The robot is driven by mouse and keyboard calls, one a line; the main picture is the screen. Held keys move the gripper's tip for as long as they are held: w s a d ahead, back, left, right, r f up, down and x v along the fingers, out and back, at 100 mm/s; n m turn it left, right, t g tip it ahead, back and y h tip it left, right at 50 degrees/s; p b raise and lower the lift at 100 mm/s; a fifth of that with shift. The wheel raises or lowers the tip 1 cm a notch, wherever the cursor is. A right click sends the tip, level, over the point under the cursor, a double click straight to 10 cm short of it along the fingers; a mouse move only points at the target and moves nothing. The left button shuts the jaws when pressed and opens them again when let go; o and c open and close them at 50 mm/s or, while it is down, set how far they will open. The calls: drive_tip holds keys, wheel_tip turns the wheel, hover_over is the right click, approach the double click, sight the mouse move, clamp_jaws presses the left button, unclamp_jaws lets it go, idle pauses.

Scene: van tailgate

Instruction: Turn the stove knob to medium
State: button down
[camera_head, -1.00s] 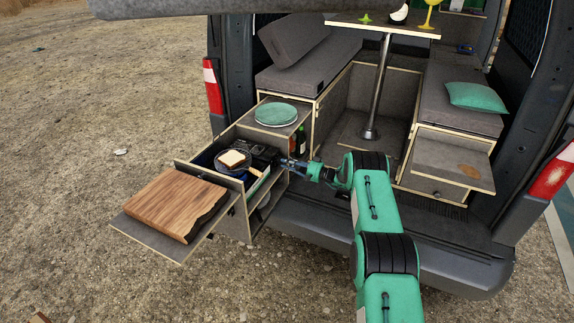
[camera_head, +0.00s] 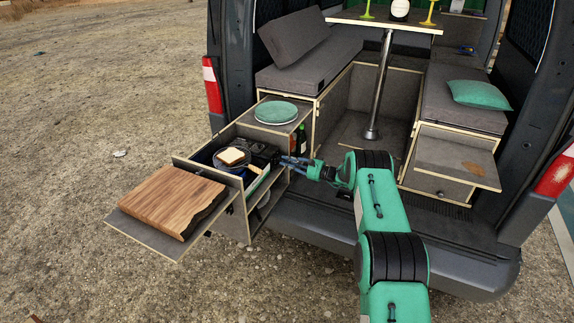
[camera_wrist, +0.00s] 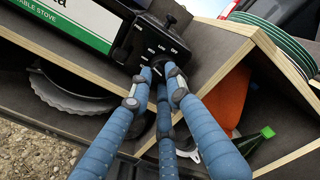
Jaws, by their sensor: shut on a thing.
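The portable stove (camera_head: 261,157) sits in the pulled-out drawer at the van's left side, with a pan and a slice of bread (camera_head: 231,156) on it. In the wrist view its black control panel (camera_wrist: 153,42) shows small white labels, one reading LOW. My gripper (camera_head: 285,162) reaches the stove's right end from the right. In the wrist view my gripper's blue fingers (camera_wrist: 160,76) are closed together at the panel, shut on the stove knob (camera_wrist: 168,69). The fingers hide most of the knob, so its setting cannot be read.
A wooden cutting board (camera_head: 173,200) lies on the slide-out shelf in front. A green plate (camera_head: 276,112) rests on the cabinet top just behind the stove. Bottles (camera_head: 299,140) stand in the cabinet beside my gripper. Wooden panel edges (camera_wrist: 195,82) run close to the fingers.

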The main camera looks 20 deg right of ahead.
drive_tip(key=shift+m, duration=0.9)
drive_tip(key=c, duration=1.6)
unclamp_jaws()
drive_tip(key=shift+c, duration=0.2)
drive_tip(key=shift+s+d, duration=0.1)
drive_tip(key=v, duration=1.1)
drive_tip(key=shift+s+d, duration=0.25)
